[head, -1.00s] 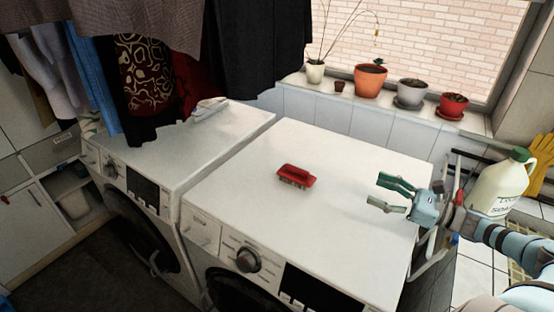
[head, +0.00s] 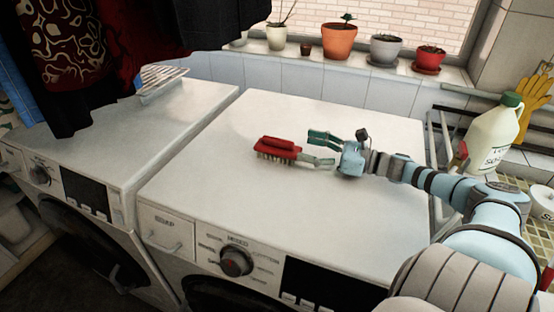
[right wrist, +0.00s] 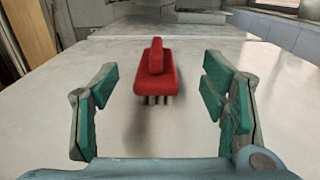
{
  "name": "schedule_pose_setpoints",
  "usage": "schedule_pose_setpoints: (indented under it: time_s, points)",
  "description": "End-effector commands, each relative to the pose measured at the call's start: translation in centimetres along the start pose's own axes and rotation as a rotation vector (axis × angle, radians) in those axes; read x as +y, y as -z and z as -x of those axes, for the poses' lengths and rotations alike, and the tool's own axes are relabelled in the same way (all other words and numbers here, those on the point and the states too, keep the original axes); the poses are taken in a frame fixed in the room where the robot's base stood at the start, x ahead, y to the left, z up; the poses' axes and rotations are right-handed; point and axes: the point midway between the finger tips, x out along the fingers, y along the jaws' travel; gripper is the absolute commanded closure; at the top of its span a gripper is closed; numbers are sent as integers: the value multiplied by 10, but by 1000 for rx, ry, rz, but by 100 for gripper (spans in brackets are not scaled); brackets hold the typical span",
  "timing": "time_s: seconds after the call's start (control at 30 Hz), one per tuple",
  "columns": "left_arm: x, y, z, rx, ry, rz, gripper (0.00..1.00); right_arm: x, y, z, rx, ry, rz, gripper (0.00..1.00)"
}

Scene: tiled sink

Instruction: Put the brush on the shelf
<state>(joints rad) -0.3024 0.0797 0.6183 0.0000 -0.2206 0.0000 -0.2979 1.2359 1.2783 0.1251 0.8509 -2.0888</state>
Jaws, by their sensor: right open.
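The red brush (head: 279,149) lies bristles down on top of the right-hand white washing machine (head: 375,130). My right gripper (head: 322,149) is open, its green fingers pointing left at the brush's right end. In the right wrist view the brush (right wrist: 155,76) sits ahead of and between the two open fingers (right wrist: 160,105), with clear space on both sides of it. Nothing is held. My left gripper is not in view. No shelf can be made out for certain in the head view.
Potted plants (head: 340,40) line the window sill. A soap bottle (head: 493,125) stands at right. The machine top around the brush is clear.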

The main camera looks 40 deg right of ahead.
Motion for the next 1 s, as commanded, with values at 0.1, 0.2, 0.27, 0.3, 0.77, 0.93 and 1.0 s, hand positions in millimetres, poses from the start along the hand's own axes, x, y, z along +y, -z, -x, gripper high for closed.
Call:
schedule_pose_setpoints:
  time_s: [0.1, 0.2, 0.27, 0.3, 0.77, 0.93, 1.0]
  points:
    - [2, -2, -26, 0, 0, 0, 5, 0, 8, -20, -2, 0, 2, 33]
    - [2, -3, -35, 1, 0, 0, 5, 1, 6, -31, -2, 0, 1, 33]
    - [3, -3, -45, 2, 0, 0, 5, 3, 7, -42, -5, -1, 3, 33]
    - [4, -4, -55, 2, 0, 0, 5, 4, 8, -50, -6, -1, 4, 33]
    - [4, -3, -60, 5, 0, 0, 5, 4, 1, -77, 2, 2, -1, 37]
    - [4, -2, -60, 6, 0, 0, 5, 4, 1, -77, 2, 2, -1, 64]
    - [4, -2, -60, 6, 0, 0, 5, 4, 1, -77, 2, 2, -1, 75]
